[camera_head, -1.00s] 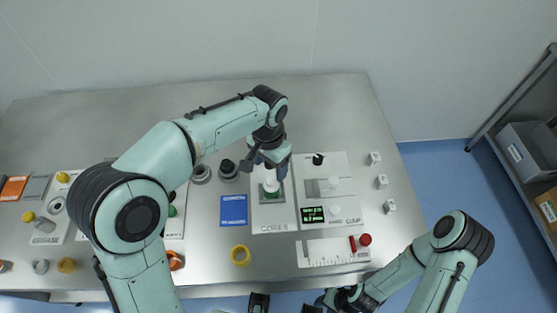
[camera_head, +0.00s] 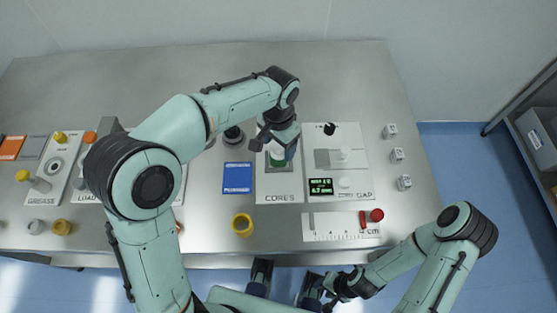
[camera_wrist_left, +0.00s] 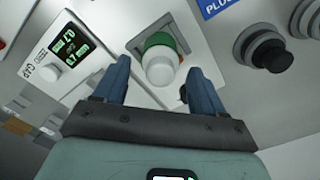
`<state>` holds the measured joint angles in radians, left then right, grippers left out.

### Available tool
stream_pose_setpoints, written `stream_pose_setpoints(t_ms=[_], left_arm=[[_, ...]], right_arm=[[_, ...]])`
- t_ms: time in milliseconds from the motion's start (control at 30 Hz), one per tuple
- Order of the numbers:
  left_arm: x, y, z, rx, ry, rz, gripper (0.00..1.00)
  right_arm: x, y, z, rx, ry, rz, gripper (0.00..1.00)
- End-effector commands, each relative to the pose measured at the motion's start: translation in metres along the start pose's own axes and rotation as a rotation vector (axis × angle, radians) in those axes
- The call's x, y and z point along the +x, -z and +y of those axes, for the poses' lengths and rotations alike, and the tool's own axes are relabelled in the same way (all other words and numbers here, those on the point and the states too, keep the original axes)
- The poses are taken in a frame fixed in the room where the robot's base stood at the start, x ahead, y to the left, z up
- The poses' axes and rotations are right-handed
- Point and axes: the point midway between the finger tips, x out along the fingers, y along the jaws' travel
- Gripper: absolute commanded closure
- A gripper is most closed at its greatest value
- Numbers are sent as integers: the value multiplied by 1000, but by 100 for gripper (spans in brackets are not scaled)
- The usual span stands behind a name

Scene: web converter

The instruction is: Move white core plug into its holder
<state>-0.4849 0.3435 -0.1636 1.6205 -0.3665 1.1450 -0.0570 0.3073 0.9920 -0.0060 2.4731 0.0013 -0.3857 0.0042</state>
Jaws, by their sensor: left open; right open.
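The white core plug (camera_head: 278,151) stands upright on a green base in the CORES panel (camera_head: 265,192) in the head view. In the left wrist view the plug (camera_wrist_left: 158,69) is a white cylinder in front of a green round part. My left gripper (camera_head: 279,144) is over the panel, its open fingers on either side of the plug, with visible gaps. The fingers partly cover the plug in the head view. I cannot tell which part is its holder. My right gripper (camera_head: 287,276) is open and empty, low in front of the table.
A blue card (camera_head: 237,178) lies left of the panel, with a black knob (camera_head: 234,136) behind it. The GAP panel (camera_head: 350,135) adjoins on the right. The table's back is clear.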

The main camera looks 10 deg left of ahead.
Motion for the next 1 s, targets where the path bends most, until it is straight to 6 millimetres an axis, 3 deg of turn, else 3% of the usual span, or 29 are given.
stream_pose_setpoints(t_ms=[800, 1000], left_arm=[[4, 1, -1, 0, 0, 1, 30], [4, 1, 0, 0, 0, 1, 95]], right_arm=[[-2, 0, -1, -1, 0, 1, 57], [-2, 0, -1, 0, 0, 1, 57]])
